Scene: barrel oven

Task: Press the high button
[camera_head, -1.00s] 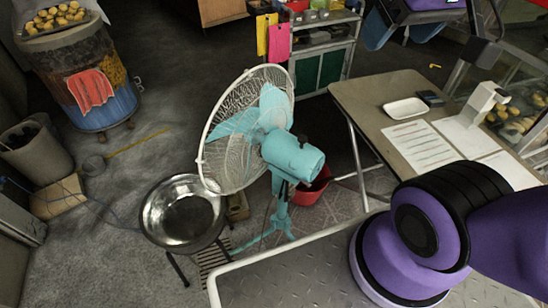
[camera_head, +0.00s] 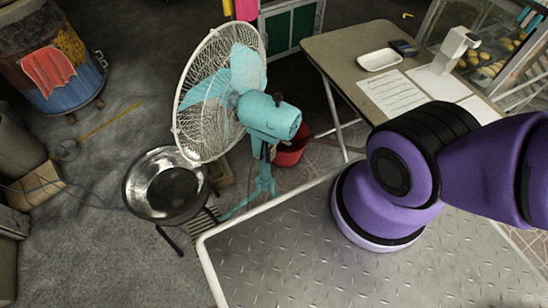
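A teal standing fan (camera_head: 270,117) with a white wire cage (camera_head: 203,95) stands on the floor left of the middle. Its cage faces left and its motor housing points right. A small dark knob shows on top of the housing. No button marked high can be made out, and the lower stand is partly hidden by the metal plate edge. My purple arm (camera_head: 400,185) shows at the right, apart from the fan. My gripper is out of the picture.
A metal bowl (camera_head: 150,185) on a stand is left of the fan. A red bucket (camera_head: 291,156) sits behind the fan. A table (camera_head: 335,50) with a white tray (camera_head: 379,60) and papers stands at the back right. A painted barrel (camera_head: 85,80) is at the upper left. Floor at the left is mostly open.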

